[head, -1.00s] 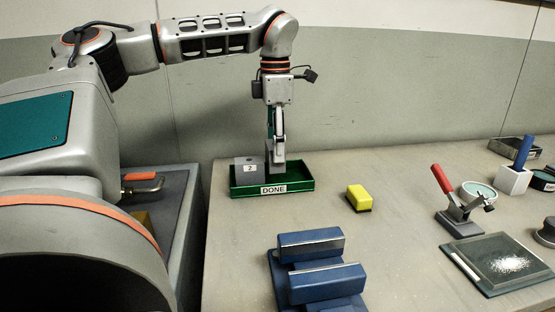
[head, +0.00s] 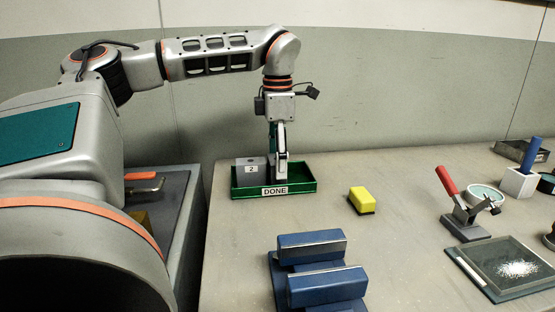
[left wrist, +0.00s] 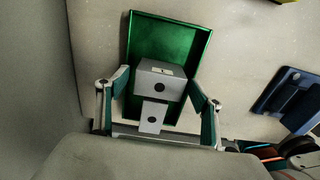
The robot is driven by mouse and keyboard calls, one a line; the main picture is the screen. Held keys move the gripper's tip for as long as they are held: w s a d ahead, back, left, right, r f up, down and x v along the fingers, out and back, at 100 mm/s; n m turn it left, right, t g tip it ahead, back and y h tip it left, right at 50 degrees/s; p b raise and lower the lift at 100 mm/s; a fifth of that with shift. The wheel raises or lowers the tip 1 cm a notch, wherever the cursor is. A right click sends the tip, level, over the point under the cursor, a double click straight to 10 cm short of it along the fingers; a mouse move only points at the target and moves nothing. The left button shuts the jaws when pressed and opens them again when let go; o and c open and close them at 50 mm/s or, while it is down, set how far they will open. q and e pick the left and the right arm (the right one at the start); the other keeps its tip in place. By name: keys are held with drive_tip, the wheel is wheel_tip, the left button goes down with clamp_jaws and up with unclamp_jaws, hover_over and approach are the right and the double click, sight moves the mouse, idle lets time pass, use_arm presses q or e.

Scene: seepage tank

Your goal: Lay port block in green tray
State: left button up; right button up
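The green tray (head: 305,185), labelled DONE, sits at the left of the bench by the wall. A grey block with a "2" label (head: 251,171) stands in its left part. My left gripper (head: 281,170) points down into the tray just right of that block. In the left wrist view, its fingertips (left wrist: 160,76) flank a grey port block (left wrist: 148,83) with a round hole and a small white label. The tray (left wrist: 165,35) lies underneath. My right gripper is out of view.
A yellow block (head: 361,200) lies right of the tray. A blue fixture (head: 312,245) stands in front. A red-handled clamp (head: 463,208) and a glass plate with white grains (head: 500,265) are at the right. The bench between tray and clamp is mostly clear.

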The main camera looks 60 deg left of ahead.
use_arm(q)
wheel_tip(320, 180, up, 5)
drive_tip(key=shift+r+p, duration=0.1)
drive_tip(key=shift+p, duration=0.4)
wheel_tip(320, 180, up, 7)
drive_tip(key=p, duration=0.1)
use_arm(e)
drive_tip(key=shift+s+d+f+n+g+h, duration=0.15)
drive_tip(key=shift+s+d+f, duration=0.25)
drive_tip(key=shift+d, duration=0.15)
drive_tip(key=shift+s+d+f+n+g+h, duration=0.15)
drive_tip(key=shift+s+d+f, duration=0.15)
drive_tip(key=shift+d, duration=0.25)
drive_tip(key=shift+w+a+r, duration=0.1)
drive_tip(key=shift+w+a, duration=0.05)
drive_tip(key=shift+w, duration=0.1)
